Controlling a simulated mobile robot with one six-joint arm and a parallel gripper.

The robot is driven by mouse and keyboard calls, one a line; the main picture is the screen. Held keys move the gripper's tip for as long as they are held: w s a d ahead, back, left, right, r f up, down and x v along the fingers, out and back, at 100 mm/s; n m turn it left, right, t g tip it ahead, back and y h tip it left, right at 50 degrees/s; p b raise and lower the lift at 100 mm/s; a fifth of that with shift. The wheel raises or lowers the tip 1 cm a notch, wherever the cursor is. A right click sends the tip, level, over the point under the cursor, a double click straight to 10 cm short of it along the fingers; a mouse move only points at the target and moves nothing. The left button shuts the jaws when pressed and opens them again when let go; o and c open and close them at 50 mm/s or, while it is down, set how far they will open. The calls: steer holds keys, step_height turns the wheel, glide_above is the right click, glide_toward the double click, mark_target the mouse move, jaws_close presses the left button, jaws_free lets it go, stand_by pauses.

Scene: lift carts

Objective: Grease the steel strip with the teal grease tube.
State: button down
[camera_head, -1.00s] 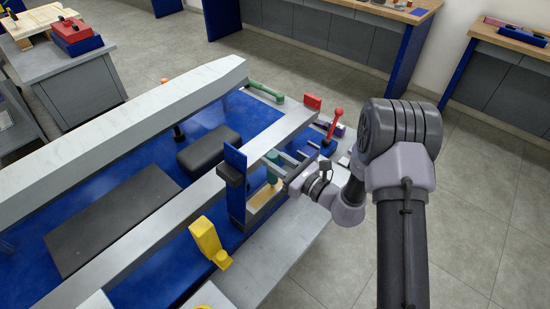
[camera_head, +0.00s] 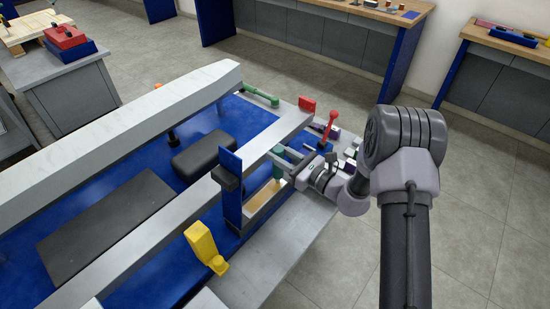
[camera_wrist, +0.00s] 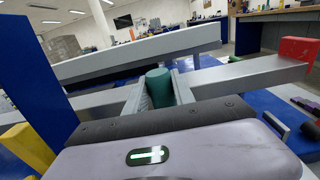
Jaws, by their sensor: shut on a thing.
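My gripper (camera_wrist: 160,84) is shut on the teal grease tube (camera_wrist: 158,88), which stands roughly upright between the two grey fingers in the wrist view. My gripper (camera_head: 283,160) reaches in from the right there. A tan pad (camera_head: 266,199) lies below and in front of the tube. I cannot pick out the steel strip for sure, and the tube's lower end is hidden in the wrist view.
A yellow clamp-like piece (camera_head: 203,243) stands at the near left. A red-handled lever (camera_head: 329,125), a red block (camera_head: 307,104) and a green handle (camera_head: 262,95) are at the far right end. A black cushion (camera_head: 201,152) lies between the rails.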

steer(key=shift+w+d, duration=0.6)
steer(key=shift+w, duration=0.15)
steer(key=shift+s+a+r, duration=0.1)
steer(key=shift+s+a, duration=0.45)
steer(key=shift+s, duration=0.05)
steer(key=s+a, duration=0.1)
steer(key=s, duration=0.1)
steer(key=s+a, duration=0.2)
steer(key=shift+b, duration=0.3)
